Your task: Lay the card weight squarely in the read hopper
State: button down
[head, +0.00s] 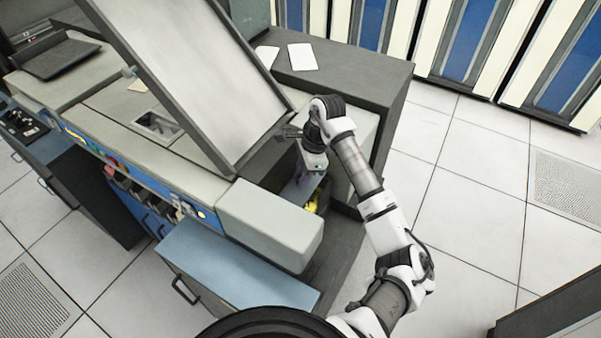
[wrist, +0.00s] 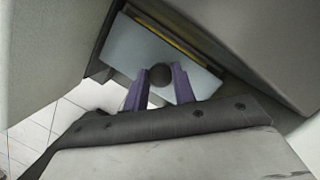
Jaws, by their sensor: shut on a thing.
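The card weight (wrist: 135,52) is a flat blue-grey plate with a round dark knob (wrist: 160,74). My gripper (wrist: 160,84) has its two purple fingers shut on the knob, one on each side. In the head view my gripper (head: 304,184) points down into the read hopper, a dark bay at the machine's right end, behind the pale grey box-shaped cover. The plate lies between the bay's walls in the wrist view, its edges roughly along them. A yellow strip (wrist: 178,42) shows along its far edge. I cannot tell whether the plate rests on anything beneath; its near part is hidden.
A large tilted grey panel (head: 190,70) stands left of my gripper. The pale box-shaped cover (head: 270,222) is just in front. White cards (head: 302,57) lie on the dark top behind. Open tiled floor (head: 465,190) is to the right.

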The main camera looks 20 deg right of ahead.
jog(key=shift+f, duration=0.15)
jog(key=shift+d+b+x, duration=0.25)
jog(key=shift+b+x, duration=1.1)
jog(key=shift+b, duration=0.25)
jog(key=shift+f, duration=0.2)
jog(key=shift+f+b, duration=1.35)
jog(key=shift+b, duration=0.2)
jog(key=c, duration=1.1)
grip_release()
jog(key=shift+o, duration=0.2)
jog(key=b+v, duration=0.3)
jog(key=v, duration=1.1)
jog(key=shift+b, duration=0.3)
